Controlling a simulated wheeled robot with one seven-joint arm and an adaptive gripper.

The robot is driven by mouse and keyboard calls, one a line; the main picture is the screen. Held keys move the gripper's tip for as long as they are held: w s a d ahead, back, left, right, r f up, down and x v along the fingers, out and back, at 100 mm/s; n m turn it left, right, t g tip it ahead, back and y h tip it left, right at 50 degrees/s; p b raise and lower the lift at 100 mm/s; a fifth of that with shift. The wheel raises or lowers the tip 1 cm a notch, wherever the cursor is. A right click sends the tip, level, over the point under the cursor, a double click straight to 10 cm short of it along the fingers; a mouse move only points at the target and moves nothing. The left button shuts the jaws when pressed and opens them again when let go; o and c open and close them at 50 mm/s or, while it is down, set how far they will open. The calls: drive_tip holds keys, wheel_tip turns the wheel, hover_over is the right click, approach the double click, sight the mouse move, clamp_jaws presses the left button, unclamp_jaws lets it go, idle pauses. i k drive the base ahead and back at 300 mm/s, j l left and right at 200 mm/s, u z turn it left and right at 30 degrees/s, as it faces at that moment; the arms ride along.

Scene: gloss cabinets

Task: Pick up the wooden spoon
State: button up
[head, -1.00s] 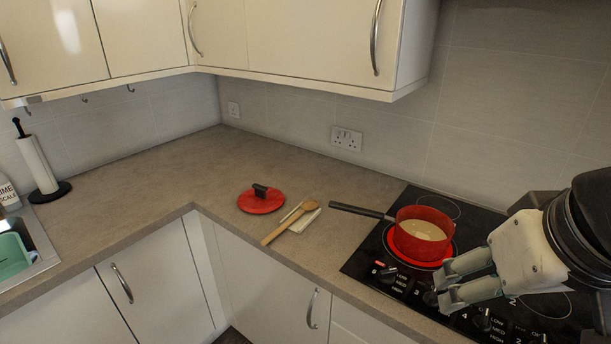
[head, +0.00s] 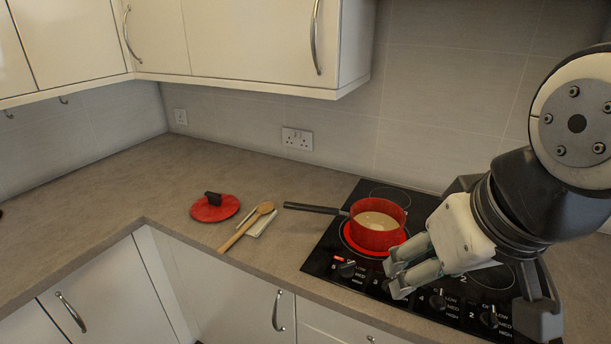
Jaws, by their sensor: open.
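The wooden spoon (head: 246,227) lies on the counter, left of the hob. Its bowl end points to the back right and its handle reaches toward the front edge. It rests across a white item (head: 260,222), perhaps a spoon rest or cloth. My gripper (head: 392,281) is open and empty over the front of the hob, to the right of the spoon and well apart from it. Its fingers point left.
A red pan (head: 378,236) with pale contents stands on the black hob (head: 325,252), its dark handle (head: 312,208) pointing left toward the spoon. A red lid (head: 228,209) lies left of the spoon. Wall cabinets (head: 250,40) overhang the back counter. The left counter is clear.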

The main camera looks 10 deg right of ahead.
sight(265, 207)
drive_tip(key=j, duration=0.85)
drive_tip(key=i+j, duration=0.8)
drive_tip(key=i+l+z, duration=0.05)
